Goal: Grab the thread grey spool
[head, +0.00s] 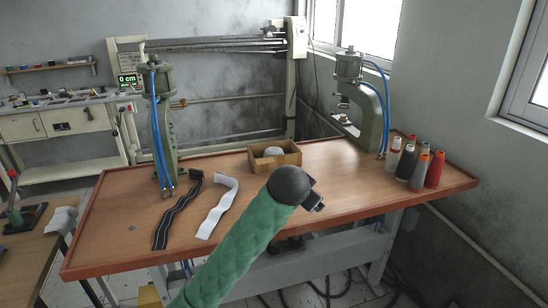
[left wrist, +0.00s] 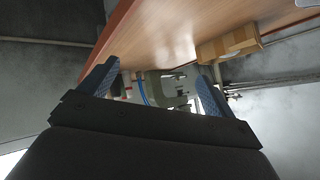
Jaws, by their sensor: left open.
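A group of thread spools stands upright at the right end of the wooden table. A grey spool (head: 419,174) with an orange top is at the front of the group. A dark, near-black spool (head: 405,163) stands just behind it to the left, and a red spool (head: 436,169) to its right. My right gripper is out of view.
The wooden table (head: 330,175) carries two green presses (head: 160,135) (head: 371,110) with blue hoses. A cardboard box (head: 275,157) holds a pale round item. A black strip (head: 178,212) and white strip (head: 216,208) lie at left. Table surface between box and spools is clear.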

